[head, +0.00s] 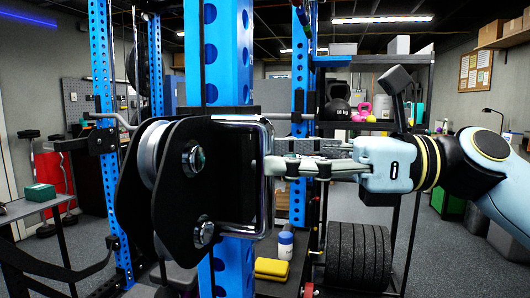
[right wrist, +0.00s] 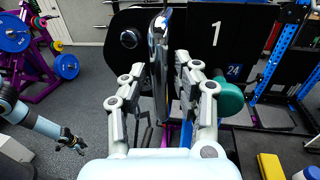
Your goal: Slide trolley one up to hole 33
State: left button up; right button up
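Trolley one (head: 180,205) has black side plates, bolts and a pale roller, with a chrome bracket around the blue upright (head: 215,60). In the right wrist view its black plate (right wrist: 200,48) bears a white "1", and a "24" label (right wrist: 234,70) shows close by. My right gripper (head: 275,165) reaches in from the right at the bracket. In the right wrist view its fingers (right wrist: 160,85) stand on both sides of the bracket's chrome edge, with gaps showing. My left gripper (right wrist: 70,142) is low, away from the trolley, its small fingers apart. I cannot read a 33.
A shelf rack behind holds kettlebells (head: 337,108) above a row of black plates (head: 350,255). A small table (head: 35,207) with a green box stands left.

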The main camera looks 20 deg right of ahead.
aim_at(260, 219)
jog(key=shift+p+x, duration=0.5)
jog(key=shift+x, duration=0.85)
grip_shut()
jog(key=shift+w+a, duration=0.15)
jog(key=shift+a, duration=0.1)
